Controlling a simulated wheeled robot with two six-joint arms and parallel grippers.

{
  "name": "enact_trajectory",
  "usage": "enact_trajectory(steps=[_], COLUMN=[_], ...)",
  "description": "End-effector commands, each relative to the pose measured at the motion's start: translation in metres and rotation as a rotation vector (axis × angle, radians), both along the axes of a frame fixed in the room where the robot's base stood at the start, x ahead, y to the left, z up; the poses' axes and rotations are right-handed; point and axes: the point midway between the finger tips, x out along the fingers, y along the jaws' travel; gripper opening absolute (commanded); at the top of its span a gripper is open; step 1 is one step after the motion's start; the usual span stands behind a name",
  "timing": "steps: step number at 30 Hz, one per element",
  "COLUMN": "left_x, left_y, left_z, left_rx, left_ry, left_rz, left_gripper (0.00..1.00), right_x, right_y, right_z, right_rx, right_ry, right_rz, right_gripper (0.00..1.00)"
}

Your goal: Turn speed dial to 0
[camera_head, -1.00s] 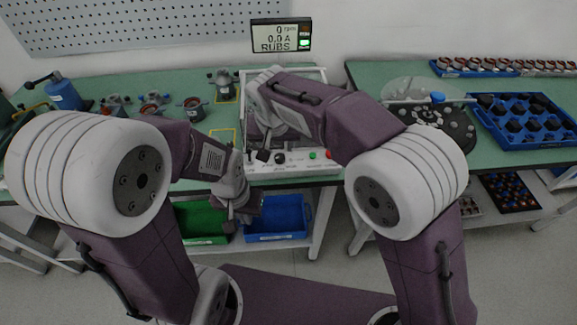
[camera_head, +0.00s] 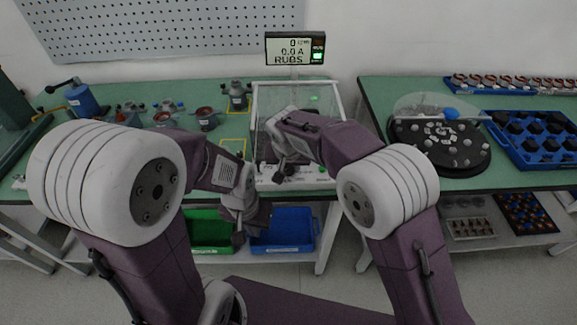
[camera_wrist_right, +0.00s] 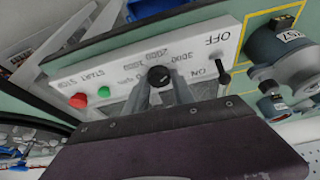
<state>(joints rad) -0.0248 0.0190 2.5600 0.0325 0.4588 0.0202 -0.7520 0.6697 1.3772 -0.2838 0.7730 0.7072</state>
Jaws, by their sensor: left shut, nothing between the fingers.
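The speed dial (camera_wrist_right: 160,76) is a small black knob with a light mark on the white control panel (camera_wrist_right: 200,50), which appears upside down in the right wrist view. My right gripper (camera_wrist_right: 160,92) is open, its two grey fingers on either side of the dial; I cannot tell whether they touch it. In the head view my right gripper (camera_head: 279,174) is at the panel's front and hides the dial. My left gripper (camera_head: 238,234) is shut and empty, low in front of the bench edge. The display (camera_head: 295,48) reads 0, 0.0 A and RUBS.
The OFF/ON toggle (camera_wrist_right: 224,76) stands beside the dial, with the green button (camera_wrist_right: 103,91) and red button (camera_wrist_right: 78,100) on its other side. A clear-walled enclosure (camera_head: 298,85) rises behind the panel. A blue bin (camera_head: 283,232) is below the bench.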

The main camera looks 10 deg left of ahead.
Motion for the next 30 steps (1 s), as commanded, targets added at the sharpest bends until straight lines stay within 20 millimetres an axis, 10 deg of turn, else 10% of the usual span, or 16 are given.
enact_trajectory(steps=[3, 30], left_x=[0.0, 0.0], left_y=[0.0, 0.0], left_z=[0.0, 0.047], left_rx=[0.0, 0.0], left_ry=[0.0, 0.0], left_rz=[0.0, 0.0], left_gripper=[0.0, 0.0], right_x=[0.0, 0.002], right_y=[0.0, -0.003], right_z=[0.0, 0.003], right_rx=[0.001, 0.002], right_ry=[0.0, 0.002], right_rz=[0.0, 0.503], right_gripper=[0.0, 0.0])
